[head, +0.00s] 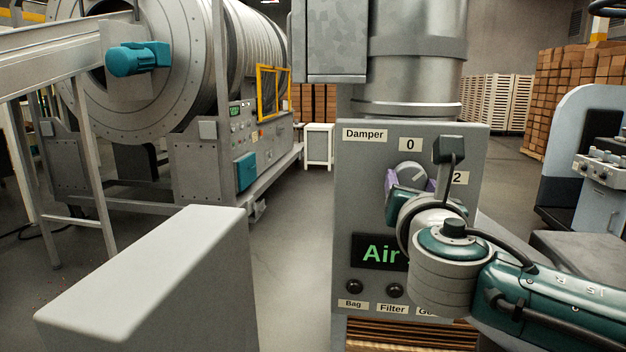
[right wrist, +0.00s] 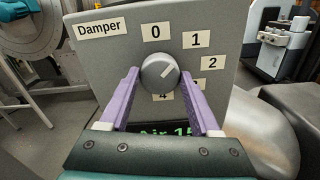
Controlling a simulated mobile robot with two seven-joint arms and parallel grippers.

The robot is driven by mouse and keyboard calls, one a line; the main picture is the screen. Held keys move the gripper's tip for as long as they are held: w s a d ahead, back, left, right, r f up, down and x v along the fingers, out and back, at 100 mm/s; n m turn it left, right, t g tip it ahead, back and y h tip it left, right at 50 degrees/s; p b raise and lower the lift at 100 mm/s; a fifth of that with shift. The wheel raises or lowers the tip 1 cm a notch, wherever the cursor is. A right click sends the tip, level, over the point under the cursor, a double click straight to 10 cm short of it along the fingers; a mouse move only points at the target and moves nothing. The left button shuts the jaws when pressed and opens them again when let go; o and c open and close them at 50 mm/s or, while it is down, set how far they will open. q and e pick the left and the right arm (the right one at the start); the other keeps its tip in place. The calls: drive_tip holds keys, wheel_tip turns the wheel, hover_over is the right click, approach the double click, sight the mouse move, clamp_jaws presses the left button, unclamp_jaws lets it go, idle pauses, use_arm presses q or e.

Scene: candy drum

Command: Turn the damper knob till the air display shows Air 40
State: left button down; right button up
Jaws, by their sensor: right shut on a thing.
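The damper knob (head: 411,172) is a round grey knob with a white mark, on the grey panel (head: 344,215) below the Damper label (head: 365,135). My right gripper (right wrist: 160,76) is shut on the knob (right wrist: 161,70), with a purple finger on each side. In the right wrist view the mark points up and right, towards the space between labels 1 (right wrist: 197,40) and 2 (right wrist: 211,63). The air display (head: 378,253) reads "Air" in green; my arm hides its number. The right wrist view shows part of the display (right wrist: 165,130), apparently "Air 15", cut by the gripper. My left gripper is out of view.
Two dark buttons (head: 354,287) sit below the display, over the Bag and Filter labels. A large steel drum (head: 150,75) stands at the left. A pale grey block (head: 150,270) stands at lower left, with clear floor (head: 285,240) between it and the panel.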

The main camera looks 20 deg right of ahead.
drive_tip(key=shift+c, duration=1.4)
drive_tip(key=m+b, duration=0.2)
drive_tip(key=m, duration=0.2)
drive_tip(key=shift+f+b, duration=0.15)
drive_tip(key=shift+b, duration=0.2)
drive_tip(key=m+b, duration=0.1)
drive_tip(key=m, duration=0.2)
drive_tip(key=shift+b, duration=0.3)
drive_tip(key=shift+m+b, duration=0.4)
drive_tip(key=shift+m, duration=0.4)
drive_tip(key=o, duration=1.4)
drive_tip(key=shift+d, duration=0.1)
